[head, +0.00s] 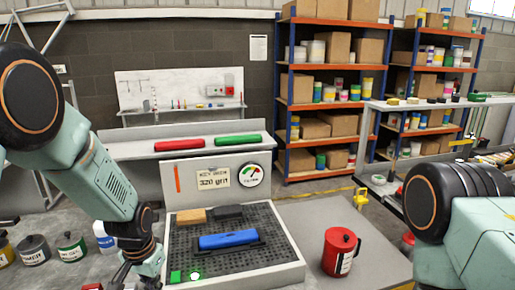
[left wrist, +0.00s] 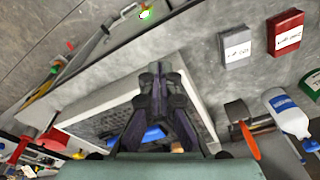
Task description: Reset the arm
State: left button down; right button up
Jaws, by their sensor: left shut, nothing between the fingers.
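My left arm (head: 95,165) comes in from the left in the head view and bends down at the front left of the perforated tray (head: 285,250). My left gripper (head: 128,278) is low in the picture, beside the tray's left edge and partly cut off by the frame. In the left wrist view the left gripper (left wrist: 157,72) is shut with nothing in it. My right arm (head: 470,220) shows at the right of the head view; its gripper is outside the picture.
A blue block (head: 228,239) lies on the tray, with tan (head: 191,216) and dark blocks (head: 228,212) behind. A red can (head: 340,252) stands right of the tray. Paint cans (head: 72,247) stand at left. A bench (head: 130,150) holds red and green bars. Grey surface right of the tray is partly clear.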

pick_arm(q)
jog(key=s+d+f+n+g+b, duration=0.1)
jog(key=s+f+n+b, duration=0.2)
jog(key=s+f+b, duration=2.1)
jog(key=s+f, duration=1)
jog(key=f, duration=0.3)
jog(key=shift+d+f, duration=0.25)
jog(key=shift+d, duration=0.05)
